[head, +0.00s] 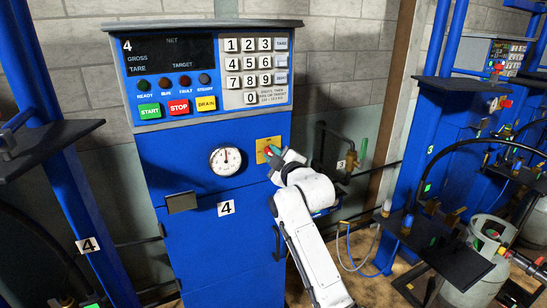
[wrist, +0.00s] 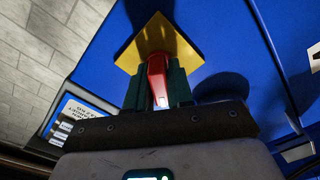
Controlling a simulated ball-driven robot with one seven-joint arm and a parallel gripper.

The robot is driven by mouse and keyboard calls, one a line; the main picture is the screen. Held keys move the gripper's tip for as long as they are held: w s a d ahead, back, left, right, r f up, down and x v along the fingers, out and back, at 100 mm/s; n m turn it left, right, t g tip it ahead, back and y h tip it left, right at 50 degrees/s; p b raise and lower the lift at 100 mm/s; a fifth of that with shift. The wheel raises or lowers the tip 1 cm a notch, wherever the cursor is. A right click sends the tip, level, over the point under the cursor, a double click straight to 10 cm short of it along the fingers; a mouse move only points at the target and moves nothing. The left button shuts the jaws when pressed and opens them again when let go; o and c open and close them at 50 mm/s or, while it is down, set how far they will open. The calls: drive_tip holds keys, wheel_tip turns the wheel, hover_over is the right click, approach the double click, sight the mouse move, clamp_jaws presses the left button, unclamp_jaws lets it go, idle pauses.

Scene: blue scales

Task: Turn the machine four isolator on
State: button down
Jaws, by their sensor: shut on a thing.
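The machine four isolator is a red handle (wrist: 157,78) on a yellow plate (wrist: 152,38), seen close in the wrist view. In the head view the yellow plate (head: 260,156) is on the blue front of machine four, right of the round gauge, and partly hidden by my gripper (head: 275,151). My gripper's green fingers (wrist: 157,88) are shut on the red handle, one on each side. The handle stands out from the plate; its exact setting cannot be told. Machine four's display (head: 170,55) is dark, with no digits lit.
Machine four's panel has green start (head: 149,111), red stop (head: 179,107) and yellow drain buttons (head: 206,103), with a keypad (head: 256,63) beside them. Below are a pressure gauge (head: 225,160) and a "4" label (head: 226,208). Machine three (head: 435,130) and gas cylinders (head: 488,262) stand at right.

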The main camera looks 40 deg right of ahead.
drive_tip(key=m, duration=0.5)
drive_tip(key=shift+f+m, duration=0.1)
drive_tip(key=shift+m, duration=0.2)
drive_tip(key=m, duration=0.5)
drive_tip(key=shift+d+m, duration=0.1)
drive_tip(key=shift+m, duration=0.2)
drive_tip(key=c, duration=1.1)
unclamp_jaws()
drive_tip(key=b+v, duration=0.2)
drive_tip(key=v, duration=0.9)
drive_tip(key=shift+w, duration=0.1)
